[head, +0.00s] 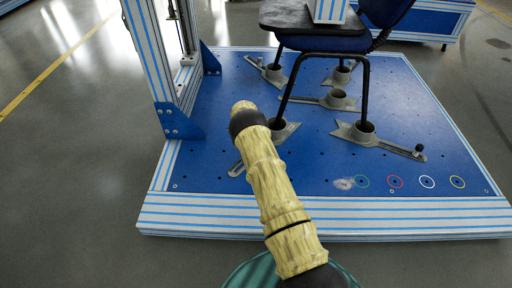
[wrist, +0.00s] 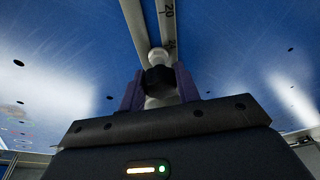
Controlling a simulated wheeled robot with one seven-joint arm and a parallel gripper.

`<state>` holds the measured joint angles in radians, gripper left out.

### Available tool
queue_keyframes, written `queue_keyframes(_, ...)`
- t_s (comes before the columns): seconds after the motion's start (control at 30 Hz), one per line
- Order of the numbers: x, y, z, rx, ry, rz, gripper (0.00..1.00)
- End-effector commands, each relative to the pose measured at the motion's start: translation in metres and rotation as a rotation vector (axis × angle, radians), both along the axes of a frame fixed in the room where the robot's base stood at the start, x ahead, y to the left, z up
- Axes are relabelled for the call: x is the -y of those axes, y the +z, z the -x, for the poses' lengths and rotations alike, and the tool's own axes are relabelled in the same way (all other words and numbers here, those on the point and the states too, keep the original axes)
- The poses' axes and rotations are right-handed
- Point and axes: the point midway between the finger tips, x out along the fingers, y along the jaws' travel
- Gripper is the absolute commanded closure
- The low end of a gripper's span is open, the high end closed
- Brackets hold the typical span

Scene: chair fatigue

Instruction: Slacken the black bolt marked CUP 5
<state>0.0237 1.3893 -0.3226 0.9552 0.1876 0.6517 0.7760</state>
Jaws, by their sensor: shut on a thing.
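My gripper (wrist: 160,92) shows in the wrist view, its two purple fingers closed on either side of a black bolt (wrist: 158,78). Light grey metal shows just behind and below the bolt. A slotted grey bar (wrist: 168,22) with scale marks and the number 20 runs away beyond it. No CUP 5 mark is readable in either view. In the head view my patterned arm hides the gripper and part of the front left cup (head: 288,130) with its bar (head: 237,169). Another black bolt (head: 419,148) stands on the front right bar (head: 395,146).
A dark blue chair (head: 330,44) stands with its legs in grey cups on the blue platform (head: 320,170). A striped upright frame (head: 150,55) rises at the left. Coloured rings (head: 395,182) mark the front right, where the platform is clear.

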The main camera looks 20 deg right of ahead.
Motion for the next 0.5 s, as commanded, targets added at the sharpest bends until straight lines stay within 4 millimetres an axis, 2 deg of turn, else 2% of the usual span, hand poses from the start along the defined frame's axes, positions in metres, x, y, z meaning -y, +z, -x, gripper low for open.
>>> queue_keyframes(0.3, 0.0001, 0.0007, 0.0009, -0.001, 0.114, -0.002, 0.75)
queue_keyframes(0.5, 0.0002, -0.0002, 0.0005, 0.0, 0.12, 0.0, 0.75)
